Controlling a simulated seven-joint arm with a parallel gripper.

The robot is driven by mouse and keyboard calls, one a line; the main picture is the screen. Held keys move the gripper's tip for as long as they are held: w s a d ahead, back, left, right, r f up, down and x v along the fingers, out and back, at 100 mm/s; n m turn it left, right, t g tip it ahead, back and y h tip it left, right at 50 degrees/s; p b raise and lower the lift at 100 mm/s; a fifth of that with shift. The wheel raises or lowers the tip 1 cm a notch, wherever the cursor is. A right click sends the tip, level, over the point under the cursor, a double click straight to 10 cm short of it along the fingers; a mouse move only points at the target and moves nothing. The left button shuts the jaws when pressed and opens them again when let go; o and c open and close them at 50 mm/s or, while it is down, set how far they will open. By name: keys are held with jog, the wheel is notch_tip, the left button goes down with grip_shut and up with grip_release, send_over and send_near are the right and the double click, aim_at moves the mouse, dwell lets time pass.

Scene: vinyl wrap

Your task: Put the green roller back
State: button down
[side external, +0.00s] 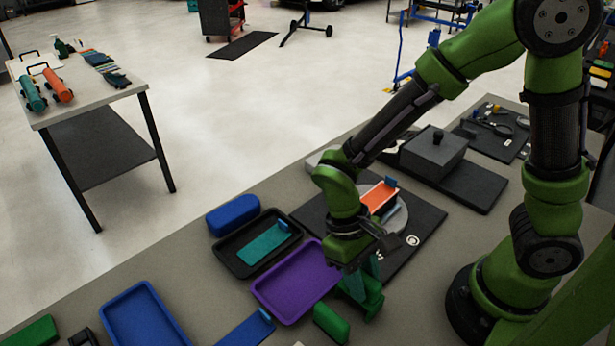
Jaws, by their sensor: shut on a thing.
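My gripper (354,268) points down at the right end of the purple tray, close above the table. It is shut on a green thing (371,300), which I take to be the green roller. The fingers and wrist hide part of it, and I cannot tell whether it touches the table. A rounded green block (331,323) lies just in front of it, at the lower middle.
A purple tray (262,291), a black tray (222,259) with a teal squeegee (265,243), a blue block (233,215) and a blue tray (115,312) lie left.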

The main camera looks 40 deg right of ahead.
jog(key=shift+d+f, duration=0.15)
jog(key=shift+f, duration=0.3)
jog(key=c, duration=0.8)
grip_release()
jog(key=v, duration=1.3)
jog(key=d+r+m+t+y, duration=0.2)
jog(key=d+r+m+t, duration=0.2)
jog(key=d+r+t, duration=0.4)
jog(key=d+t, duration=0.3)
jog(key=shift+s+d+r+t, duration=0.2)
jog(key=shift+s+d+t, duration=0.1)
jog(key=shift+s+t, duration=0.1)
